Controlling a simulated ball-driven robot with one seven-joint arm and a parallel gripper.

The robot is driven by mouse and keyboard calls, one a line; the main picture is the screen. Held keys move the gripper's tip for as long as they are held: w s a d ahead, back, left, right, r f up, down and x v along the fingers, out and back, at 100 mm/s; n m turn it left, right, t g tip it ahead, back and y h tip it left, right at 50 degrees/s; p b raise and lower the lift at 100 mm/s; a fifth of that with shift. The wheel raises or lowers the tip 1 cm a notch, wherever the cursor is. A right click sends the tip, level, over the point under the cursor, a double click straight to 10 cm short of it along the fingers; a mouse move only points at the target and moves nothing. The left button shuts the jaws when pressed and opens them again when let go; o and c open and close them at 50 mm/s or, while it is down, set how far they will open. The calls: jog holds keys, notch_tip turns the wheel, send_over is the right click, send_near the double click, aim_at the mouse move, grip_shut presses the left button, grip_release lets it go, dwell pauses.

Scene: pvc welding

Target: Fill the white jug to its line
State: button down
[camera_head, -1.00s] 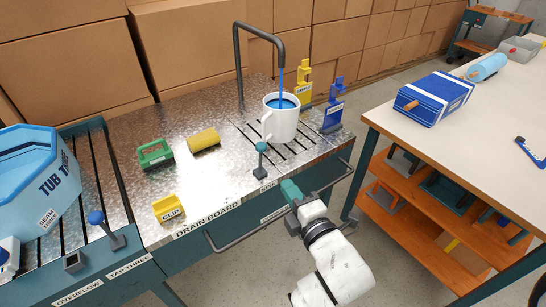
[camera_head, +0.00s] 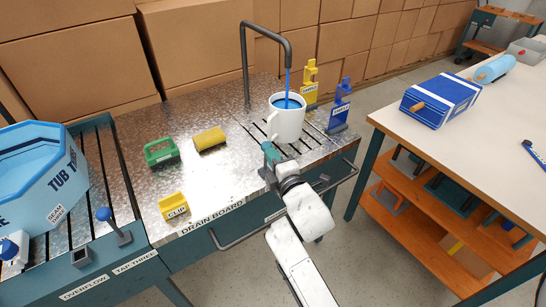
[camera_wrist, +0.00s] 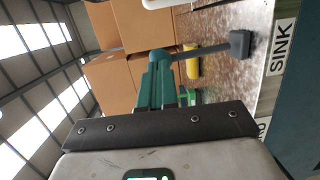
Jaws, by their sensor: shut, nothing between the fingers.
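The white jug (camera_head: 287,122) stands upright on the slotted drain under the curved grey tap (camera_head: 288,52). A blue stream runs from the tap into it, and blue liquid shows inside near the rim. I cannot make out a fill line. My gripper (camera_head: 267,150) is shut and empty, at the front of the drain board, in front of the jug and over the tap lever. In the wrist view the lever's grey rod and base (camera_wrist: 240,44) lie just beyond my teal fingertips (camera_wrist: 160,62). I cannot tell whether they touch; the lever's knob is not clearly distinguishable there.
A yellow stand (camera_head: 310,83) and a blue stand (camera_head: 339,108) are right of the jug. A green-handled block (camera_head: 161,152), yellow cylinder (camera_head: 209,139) and yellow clip (camera_head: 174,206) lie on the board's left. A blue tub (camera_head: 40,175) is far left; a rail (camera_head: 240,236) runs along the front.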

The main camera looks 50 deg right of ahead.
jog(key=w+r+g+p, duration=0.1)
jog(key=p, duration=0.3)
jog(key=shift+d+r+y+p, duration=0.1)
jog(key=shift+y+p, duration=0.2)
jog(key=shift+w+d+g+p, duration=0.1)
jog(key=shift+w+g+p, duration=0.2)
jog(key=shift+p, duration=0.25)
jog(key=shift+s+f, duration=0.15)
jog(key=shift+f, duration=0.05)
